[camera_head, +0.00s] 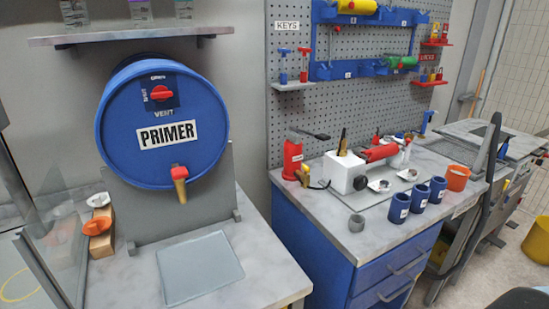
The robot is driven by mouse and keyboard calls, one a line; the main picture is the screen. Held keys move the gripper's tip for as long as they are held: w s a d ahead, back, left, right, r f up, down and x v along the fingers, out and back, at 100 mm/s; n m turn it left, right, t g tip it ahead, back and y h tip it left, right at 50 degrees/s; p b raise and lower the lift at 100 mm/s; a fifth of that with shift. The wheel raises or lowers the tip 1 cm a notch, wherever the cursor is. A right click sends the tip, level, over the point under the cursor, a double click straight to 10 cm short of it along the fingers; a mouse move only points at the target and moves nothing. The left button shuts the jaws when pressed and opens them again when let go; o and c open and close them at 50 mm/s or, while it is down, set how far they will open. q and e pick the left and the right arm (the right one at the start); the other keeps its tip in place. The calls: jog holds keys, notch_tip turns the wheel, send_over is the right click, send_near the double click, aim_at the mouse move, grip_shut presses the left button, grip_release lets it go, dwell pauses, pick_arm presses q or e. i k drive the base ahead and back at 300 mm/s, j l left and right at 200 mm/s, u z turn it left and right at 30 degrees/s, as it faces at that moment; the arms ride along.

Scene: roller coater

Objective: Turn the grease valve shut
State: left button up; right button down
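A red canister (292,157) with a small white label and a dark lever on top stands at the left of the blue cabinet's worktop. A small brass-coloured fitting (303,176) sits low on its right side. It may be the grease valve, but its label is too small to read and its setting cannot be told. A blue drum (204,112) marked PRIMER has a red VENT knob (160,93) and a brass tap (180,186) with a red handle. Neither of my grippers is in view.
A white block (344,172) with a red-handled tool stands right of the canister, beside blue cups (399,207) and an orange cup (457,178). A grey pegboard (300,110) is behind. A flat grey plate (200,268) lies below the drum.

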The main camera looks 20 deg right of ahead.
aim_at(307, 169)
jog(key=l+z, duration=0.1)
jog(key=l, duration=0.6)
jog(key=l+z, duration=0.1)
jog(key=l, duration=0.55)
jog(key=i+l+z, duration=0.1)
jog(key=l, duration=0.6)
jog(key=i+l+z, duration=0.1)
jog(key=l, duration=0.55)
